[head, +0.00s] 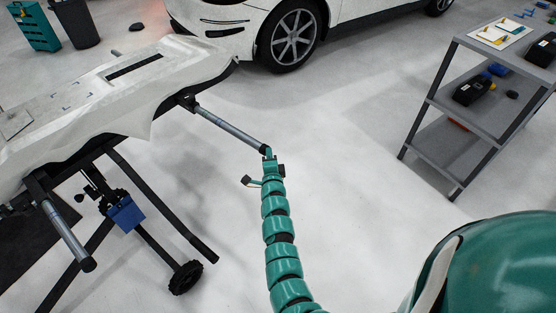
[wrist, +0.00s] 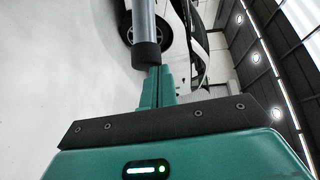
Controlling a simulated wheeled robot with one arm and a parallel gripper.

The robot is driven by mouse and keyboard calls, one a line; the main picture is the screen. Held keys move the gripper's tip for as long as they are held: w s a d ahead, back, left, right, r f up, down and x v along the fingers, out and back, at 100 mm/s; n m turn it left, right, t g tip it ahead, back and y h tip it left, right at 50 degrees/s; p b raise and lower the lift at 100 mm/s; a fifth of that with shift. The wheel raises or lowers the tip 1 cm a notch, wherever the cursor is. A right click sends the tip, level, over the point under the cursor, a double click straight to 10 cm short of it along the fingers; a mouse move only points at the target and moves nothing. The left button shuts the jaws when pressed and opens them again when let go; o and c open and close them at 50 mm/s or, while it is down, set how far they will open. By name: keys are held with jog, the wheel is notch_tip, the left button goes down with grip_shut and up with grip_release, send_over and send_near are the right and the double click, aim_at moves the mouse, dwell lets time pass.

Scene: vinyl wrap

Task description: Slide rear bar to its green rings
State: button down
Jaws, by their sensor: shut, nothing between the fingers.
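Two grey bars with black end caps stick out from under the white-draped panel (head: 90,85). The farther bar (head: 228,128) reaches right toward my gripper (head: 267,153). The nearer bar (head: 62,228) points toward the lower middle. Which one is called rear is not marked. In the wrist view, the farther bar (wrist: 145,22) ends in a black cap (wrist: 147,54) right in front of my gripper (wrist: 157,72). The green fingers are shut together at the cap's end, with nothing between them; whether they touch it I cannot tell. I cannot make out green rings on either bar.
A wheeled black stand (head: 160,235) with a blue box (head: 125,213) is under the panel. A grey shelf cart (head: 470,130) with tools stands at right. A white car (head: 250,30) is behind.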

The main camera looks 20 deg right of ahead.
aim_at(256, 147)
jog(key=w+a, duration=0.1)
jog(key=w, duration=0.1)
jog(key=w+a, duration=0.1)
jog(key=w, duration=0.1)
jog(key=shift+a+r, duration=0.15)
jog(key=shift+a, duration=0.25)
jog(key=shift+w+a, duration=0.5)
jog(key=shift+s, duration=0.1)
